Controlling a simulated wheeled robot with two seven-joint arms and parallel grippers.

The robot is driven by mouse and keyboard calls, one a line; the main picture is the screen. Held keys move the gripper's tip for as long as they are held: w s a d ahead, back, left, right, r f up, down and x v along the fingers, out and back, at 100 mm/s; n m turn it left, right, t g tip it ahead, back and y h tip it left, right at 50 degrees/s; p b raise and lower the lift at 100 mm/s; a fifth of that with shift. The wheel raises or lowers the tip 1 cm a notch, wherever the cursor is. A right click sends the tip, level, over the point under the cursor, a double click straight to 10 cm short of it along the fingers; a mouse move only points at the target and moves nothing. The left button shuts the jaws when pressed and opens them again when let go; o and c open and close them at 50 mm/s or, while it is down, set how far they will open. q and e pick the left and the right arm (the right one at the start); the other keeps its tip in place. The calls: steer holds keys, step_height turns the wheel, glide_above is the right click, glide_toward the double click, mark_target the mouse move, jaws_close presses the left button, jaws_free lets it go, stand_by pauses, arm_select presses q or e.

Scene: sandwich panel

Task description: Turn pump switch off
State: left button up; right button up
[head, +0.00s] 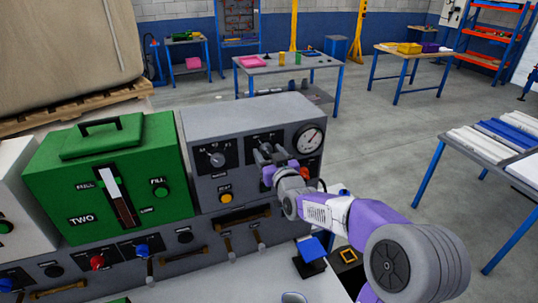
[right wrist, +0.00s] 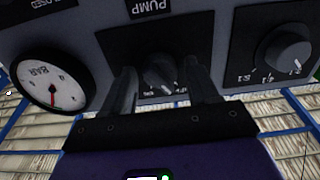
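The pump switch is a dark round knob (right wrist: 160,72) on a black plate, below an upside-down PUMP label (right wrist: 150,6) in the right wrist view. A light mark on the knob points down and right there; the small lettering beside it is too blurred to read. My right gripper (right wrist: 165,95) is open, with one finger on each side of the knob; I cannot tell whether they touch it. In the head view my right gripper (head: 268,162) is at the grey panel (head: 205,122), hiding part of the switch plate. My left gripper is not in view.
A round BAR gauge (head: 311,140) and a numbered dial (head: 217,160) flank the pump switch. A yellow button (head: 226,197) sits lower on the panel. A green box (head: 60,180) stands to the left. Levers and handles line the console front below.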

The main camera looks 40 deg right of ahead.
steer(key=shift+o, duration=0.4)
steer(key=v, duration=0.7)
steer(key=shift+s+b, duration=0.25)
steer(key=shift+b, duration=0.1)
